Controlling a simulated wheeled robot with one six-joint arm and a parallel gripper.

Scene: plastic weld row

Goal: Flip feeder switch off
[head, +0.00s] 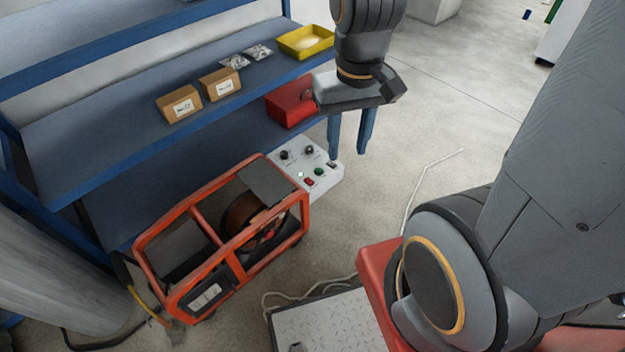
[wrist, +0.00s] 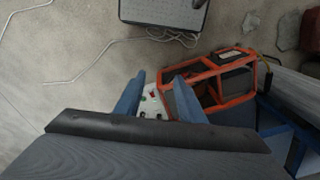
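The feeder (head: 222,243) is an orange-framed machine on the floor, left of centre in the head view; its frame also shows in the wrist view (wrist: 213,72). A white control panel (head: 293,172) adjoins its right end. The panel carries dark knobs, a lit green lamp (head: 300,175), a red button (head: 309,182), and a small dark switch (head: 331,163) near its right corner. I cannot tell the switch's position. In the wrist view the panel (wrist: 151,104) shows between the fingers (wrist: 155,76).
A blue shelf rack (head: 110,135) stands behind the feeder, holding cardboard boxes (head: 179,104), a yellow tray (head: 290,40) and a red bin (head: 291,100). A pale cable (head: 410,200) lies on the floor near a grey plate (head: 325,325). Floor right of the panel is mostly clear.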

